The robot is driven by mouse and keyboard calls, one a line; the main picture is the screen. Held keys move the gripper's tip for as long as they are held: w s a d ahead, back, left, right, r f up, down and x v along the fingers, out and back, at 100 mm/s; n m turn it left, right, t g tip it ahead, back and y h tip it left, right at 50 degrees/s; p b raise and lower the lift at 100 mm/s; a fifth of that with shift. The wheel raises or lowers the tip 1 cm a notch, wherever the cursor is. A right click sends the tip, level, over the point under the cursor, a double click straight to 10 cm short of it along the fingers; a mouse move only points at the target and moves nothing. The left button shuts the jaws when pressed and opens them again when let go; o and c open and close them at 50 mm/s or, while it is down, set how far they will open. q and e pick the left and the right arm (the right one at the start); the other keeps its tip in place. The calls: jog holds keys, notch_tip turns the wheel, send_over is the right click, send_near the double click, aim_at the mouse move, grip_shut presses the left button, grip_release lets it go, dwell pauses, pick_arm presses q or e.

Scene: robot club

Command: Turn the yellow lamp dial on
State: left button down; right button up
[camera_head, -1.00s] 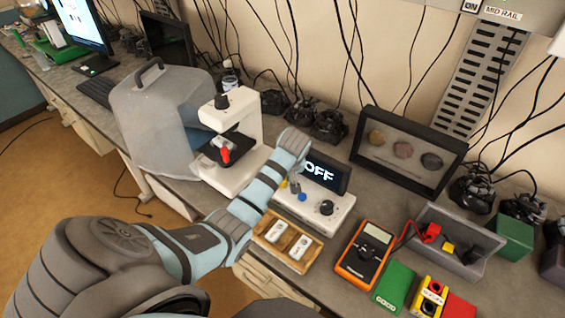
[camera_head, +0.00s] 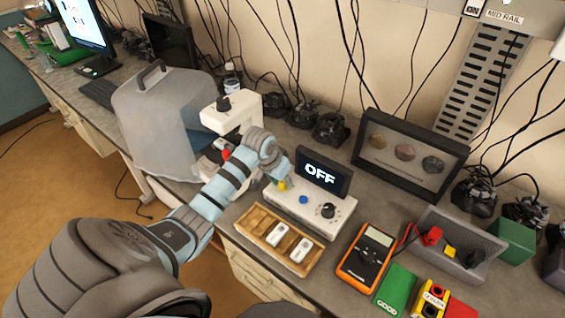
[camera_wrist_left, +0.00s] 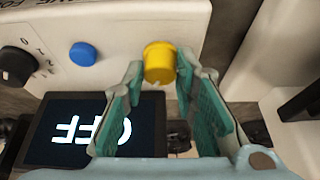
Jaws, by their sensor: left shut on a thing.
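The yellow lamp dial (camera_wrist_left: 160,62) sits at the end of a white control box (camera_head: 325,222), beside a blue button (camera_head: 304,199). It shows only partly in the head view (camera_head: 283,185). My left gripper (camera_head: 280,180) is at the dial. In the left wrist view its two green-padded fingers (camera_wrist_left: 160,72) are on either side of the dial and shut on it. The box's dark screen (camera_head: 322,172) reads OFF. A black knob (camera_head: 328,210) is at the box's other end. My right gripper is not in view.
A white microscope (camera_head: 228,115) stands close behind and left of my left gripper. A wooden tray (camera_head: 255,225) with white pieces lies in front of the box. An orange multimeter (camera_head: 366,257) lies to the right. A framed display (camera_head: 410,155) stands behind.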

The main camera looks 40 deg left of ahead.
pick_arm(q)
jog(key=shift+a+m+h, duration=0.1)
jog(key=shift+m+h, duration=0.7)
jog(key=shift+m, duration=1.4)
jog(key=shift+g, duration=0.3)
jog(key=c, duration=1.3)
grip_release()
jog(key=v, duration=1.2)
jog(key=shift+s+a+f, duration=0.1)
